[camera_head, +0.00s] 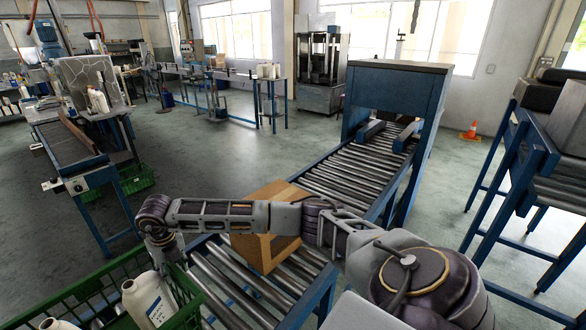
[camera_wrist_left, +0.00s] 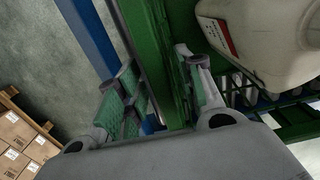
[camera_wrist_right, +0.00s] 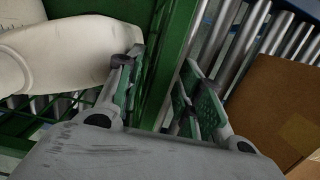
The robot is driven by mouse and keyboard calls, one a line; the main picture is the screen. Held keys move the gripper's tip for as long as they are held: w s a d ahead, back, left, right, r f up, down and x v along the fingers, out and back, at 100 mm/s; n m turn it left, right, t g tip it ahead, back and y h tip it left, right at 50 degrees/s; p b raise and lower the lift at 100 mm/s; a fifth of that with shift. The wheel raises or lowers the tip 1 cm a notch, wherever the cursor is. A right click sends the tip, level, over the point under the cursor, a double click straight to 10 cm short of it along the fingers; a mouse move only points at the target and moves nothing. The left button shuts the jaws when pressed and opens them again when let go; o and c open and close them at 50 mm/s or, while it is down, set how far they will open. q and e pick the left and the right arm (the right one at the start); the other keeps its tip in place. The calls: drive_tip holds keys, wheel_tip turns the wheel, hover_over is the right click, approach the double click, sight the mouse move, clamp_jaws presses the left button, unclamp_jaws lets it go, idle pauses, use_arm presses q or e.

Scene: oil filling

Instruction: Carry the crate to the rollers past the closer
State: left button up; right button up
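A green mesh crate (camera_head: 72,301) with white bottles (camera_head: 152,300) in it stands at the bottom left of the head view, partly cut off. My right arm reaches across that view to the left, its gripper (camera_head: 165,250) at the crate's right side. In the right wrist view my right gripper (camera_wrist_right: 163,75) has its fingers on both sides of the green wall (camera_wrist_right: 160,35), shut on it. In the left wrist view my left gripper (camera_wrist_left: 160,80) has its fingers on both sides of another green wall (camera_wrist_left: 155,30), also shut on it. The rollers (camera_head: 345,172) run toward a blue closer (camera_head: 400,90).
A brown cardboard box (camera_head: 268,243) sits on the near rollers, behind my right arm and beside the crate. Another conveyor (camera_head: 70,150) stands at the left with a second green crate (camera_head: 130,178) under it. An orange cone (camera_head: 470,130) stands at the right. Grey floor lies open between.

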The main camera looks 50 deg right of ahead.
use_arm(q)
drive_tip(key=shift+r, duration=0.25)
use_arm(e)
drive_tip(key=shift+r, duration=0.25)
